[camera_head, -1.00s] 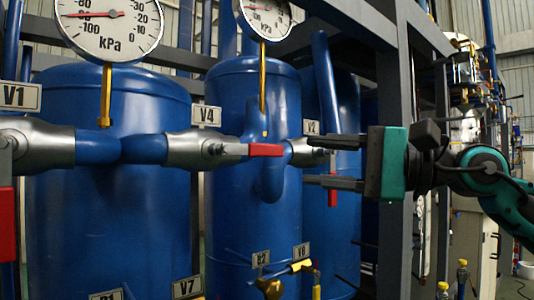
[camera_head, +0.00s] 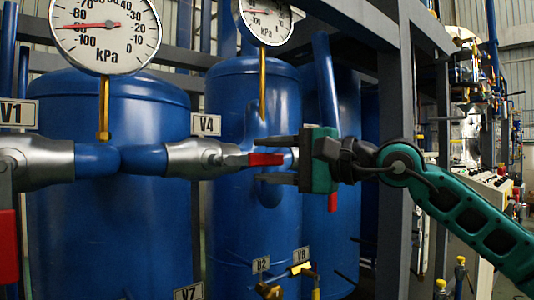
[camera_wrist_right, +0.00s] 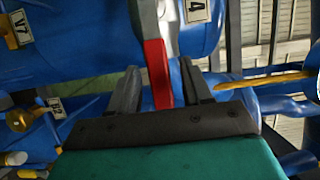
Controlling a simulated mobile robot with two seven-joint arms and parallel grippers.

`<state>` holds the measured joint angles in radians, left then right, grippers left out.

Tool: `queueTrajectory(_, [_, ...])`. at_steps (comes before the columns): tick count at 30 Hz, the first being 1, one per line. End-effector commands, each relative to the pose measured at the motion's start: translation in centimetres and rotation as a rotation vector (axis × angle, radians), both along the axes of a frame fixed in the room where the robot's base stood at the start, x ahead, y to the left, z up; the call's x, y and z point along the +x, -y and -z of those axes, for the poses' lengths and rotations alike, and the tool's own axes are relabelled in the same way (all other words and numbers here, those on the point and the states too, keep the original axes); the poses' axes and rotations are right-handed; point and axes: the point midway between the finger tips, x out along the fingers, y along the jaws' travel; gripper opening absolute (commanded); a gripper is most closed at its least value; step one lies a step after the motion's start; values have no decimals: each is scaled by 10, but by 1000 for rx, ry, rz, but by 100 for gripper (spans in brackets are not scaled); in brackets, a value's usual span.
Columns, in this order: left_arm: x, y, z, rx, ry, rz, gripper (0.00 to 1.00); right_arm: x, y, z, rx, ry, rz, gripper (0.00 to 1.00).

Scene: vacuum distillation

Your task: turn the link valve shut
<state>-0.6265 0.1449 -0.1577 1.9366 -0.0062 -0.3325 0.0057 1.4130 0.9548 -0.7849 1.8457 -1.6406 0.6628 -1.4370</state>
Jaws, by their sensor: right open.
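The valve labelled V4 (camera_head: 200,156) is a silver body on the pipe between the two blue tanks. I take it as the link valve. Its red handle (camera_head: 266,159) points right, level and in line with the pipe. My right gripper (camera_head: 259,160) is open, one finger above the handle and one below it. My left gripper is not in view.
A gauge (camera_head: 106,32) sits above the left tank and another gauge (camera_head: 265,18) above the middle tank. A brass stem (camera_head: 262,85) comes down close above the handle. Valve V1 (camera_head: 40,163) is at the left. A grey frame post (camera_head: 393,200) stands behind my arm.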

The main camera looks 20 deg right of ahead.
Motion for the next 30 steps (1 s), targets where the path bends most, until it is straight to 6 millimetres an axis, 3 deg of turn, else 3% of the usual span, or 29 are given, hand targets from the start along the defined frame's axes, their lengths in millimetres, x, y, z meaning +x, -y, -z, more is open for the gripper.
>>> queueTrajectory(12, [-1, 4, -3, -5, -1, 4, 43, 6, -6, 0, 1, 1, 0, 48])
queueTrajectory(27, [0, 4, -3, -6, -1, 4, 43, 5, -6, 0, 0, 0, 0, 0])
queueTrajectory(30, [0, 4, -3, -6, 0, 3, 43, 5, -6, 0, 0, 0, 0, 0])
